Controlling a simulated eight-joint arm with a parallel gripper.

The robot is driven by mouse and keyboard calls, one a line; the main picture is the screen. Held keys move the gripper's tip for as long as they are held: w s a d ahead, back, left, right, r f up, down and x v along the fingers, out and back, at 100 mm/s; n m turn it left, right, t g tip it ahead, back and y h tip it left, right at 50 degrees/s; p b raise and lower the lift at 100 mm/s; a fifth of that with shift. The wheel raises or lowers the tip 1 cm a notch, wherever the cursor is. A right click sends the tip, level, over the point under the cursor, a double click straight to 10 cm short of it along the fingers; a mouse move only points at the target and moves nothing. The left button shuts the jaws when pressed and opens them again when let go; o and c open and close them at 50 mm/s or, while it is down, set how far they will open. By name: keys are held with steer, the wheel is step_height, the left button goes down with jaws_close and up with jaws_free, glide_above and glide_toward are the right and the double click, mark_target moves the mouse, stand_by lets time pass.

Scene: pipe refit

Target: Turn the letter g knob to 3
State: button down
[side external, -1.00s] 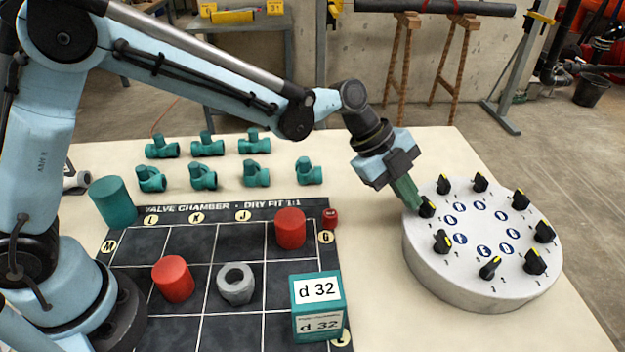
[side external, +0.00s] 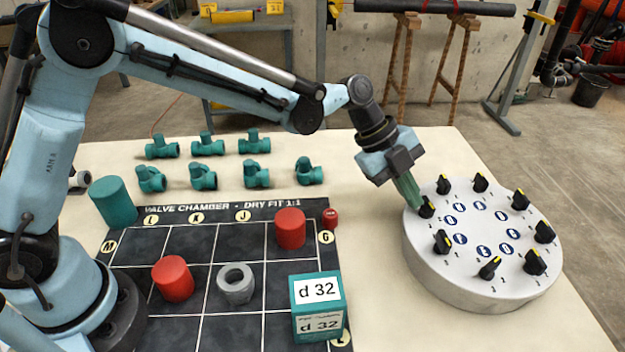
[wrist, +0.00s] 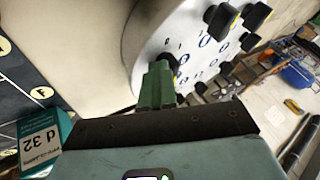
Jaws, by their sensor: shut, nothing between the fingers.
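A round grey-white dial plate (side external: 450,285) stands at the right of the table in the side view, with several black knobs with yellow marks in a ring. The knob letters are too small to read, so I cannot tell which is g. My gripper (side external: 412,200) is shut, its green fingers pointing down beside the plate's left knob (side external: 427,207). The fingertips are close to or touching that knob; I cannot tell which. In the wrist view the shut fingers (wrist: 158,75) partly cover a dark knob (wrist: 168,60) on the plate.
A black chart mat (side external: 180,240) left of the plate bears red cylinders (side external: 290,228), a grey nut (side external: 236,284) and a teal d 32 box (side external: 318,305). Several teal pipe fittings (side external: 204,178) stand behind it. The table between mat and plate is clear.

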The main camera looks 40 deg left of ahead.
steer(key=shift+s+d, duration=0.35)
steer(key=shift+d, duration=0.25)
steer(key=shift+s+a, duration=0.3)
steer(key=shift+a, duration=0.05)
steer(key=shift+s+a, duration=1)
steer(key=shift+a, duration=0.15)
steer(key=v, duration=1)
steer(key=s+a+f+n+t+y, duration=0.1)
steer(key=s+a+n+t+y, duration=0.1)
steer(key=s+a+n, duration=0.4)
steer(key=s+a+f+n+t+y, duration=0.1)
steer(key=s+a+n+t+y, duration=0.2)
steer(key=a+n, duration=0.9)
steer(key=s+n+y, duration=0.2)
steer(key=s+n, duration=0.2)
steer(key=n, duration=0.2)
steer(key=shift+s, duration=0.15)
